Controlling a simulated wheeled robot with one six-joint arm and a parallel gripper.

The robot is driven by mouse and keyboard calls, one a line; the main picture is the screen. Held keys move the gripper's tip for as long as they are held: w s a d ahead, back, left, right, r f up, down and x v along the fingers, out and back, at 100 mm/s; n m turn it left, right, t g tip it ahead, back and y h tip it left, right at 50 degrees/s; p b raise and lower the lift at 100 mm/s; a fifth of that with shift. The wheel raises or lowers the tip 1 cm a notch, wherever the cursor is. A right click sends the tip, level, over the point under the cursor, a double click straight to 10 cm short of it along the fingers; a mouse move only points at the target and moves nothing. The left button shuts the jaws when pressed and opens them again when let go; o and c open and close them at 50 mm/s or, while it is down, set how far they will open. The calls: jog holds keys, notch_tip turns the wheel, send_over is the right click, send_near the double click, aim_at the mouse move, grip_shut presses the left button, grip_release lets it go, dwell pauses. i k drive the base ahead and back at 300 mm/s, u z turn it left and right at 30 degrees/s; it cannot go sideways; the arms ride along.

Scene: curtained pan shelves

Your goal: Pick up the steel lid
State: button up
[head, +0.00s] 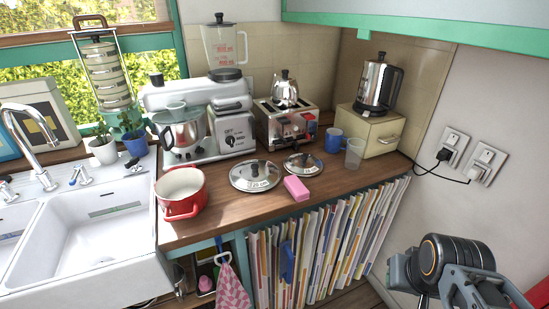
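Two round steel lids with dark knobs lie on the wooden counter. The larger steel lid (255,177) is left of the pink sponge (296,189), near the counter's front edge. The smaller steel lid (304,164) lies behind the sponge, a little further right. Both look flat on the wood and uncovered. Part of my arm shows at the lower right, well apart from both lids. I cannot make out any gripper fingers in this view.
A red pot (180,192) stands left of the lids, beside the white sink (90,240). A mixer (185,130), toaster (286,125), blue mug (333,140) and clear cup (354,153) stand behind and right. A striped curtain (325,245) hangs below the counter.

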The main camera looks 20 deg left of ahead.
aim_at(301, 164)
jog(key=u, duration=1)
jog(key=i, duration=0.9)
jog(key=u, duration=0.9)
